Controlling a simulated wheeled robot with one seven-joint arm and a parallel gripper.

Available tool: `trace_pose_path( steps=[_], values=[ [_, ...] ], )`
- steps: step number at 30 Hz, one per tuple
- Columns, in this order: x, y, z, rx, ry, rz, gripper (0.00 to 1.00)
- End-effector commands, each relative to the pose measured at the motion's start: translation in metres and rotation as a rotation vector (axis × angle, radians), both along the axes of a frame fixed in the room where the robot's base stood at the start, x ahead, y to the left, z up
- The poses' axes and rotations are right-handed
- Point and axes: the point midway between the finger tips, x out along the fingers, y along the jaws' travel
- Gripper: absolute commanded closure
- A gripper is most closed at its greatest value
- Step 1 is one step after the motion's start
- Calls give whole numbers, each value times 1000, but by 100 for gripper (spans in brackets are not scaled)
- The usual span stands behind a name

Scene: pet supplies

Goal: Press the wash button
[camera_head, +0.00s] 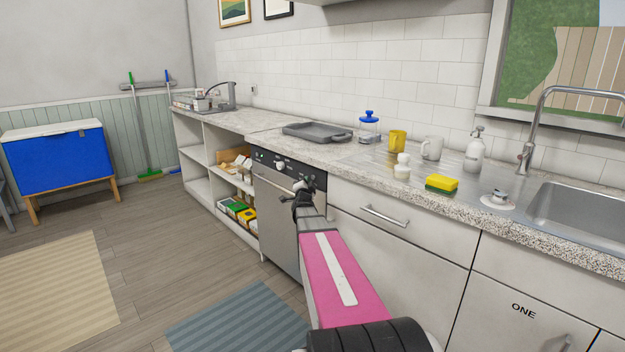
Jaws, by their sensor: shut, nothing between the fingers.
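The dishwasher (275,220) stands under the counter, with a steel door and a dark control panel (268,163) along its top. The panel carries a pale round knob and several small buttons; which one is the wash button is too small to tell. My gripper (306,186) is at the right end of the panel, in front of the dishwasher, and is shut and empty. My pink arm reaches up to it from the bottom of the view. My gripper hides part of the panel's right side. Whether it touches the panel cannot be told.
A drawer handle (384,216) sticks out to the right. Open shelves (222,180) stand left.

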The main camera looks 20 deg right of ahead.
Motion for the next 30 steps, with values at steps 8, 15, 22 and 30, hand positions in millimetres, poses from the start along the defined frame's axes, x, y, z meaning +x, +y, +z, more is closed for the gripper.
trace_pose_path(
  steps=[8, 15, 22, 30],
  values=[
    [0, 0, 0, 0, 0, 0, 100],
    [2, -4, 0, 0, 0, 0, 100],
    [3, -8, 0, 0, 1, 1, 100],
    [3, -8, 0, 0, 0, 0, 100]
  ],
)
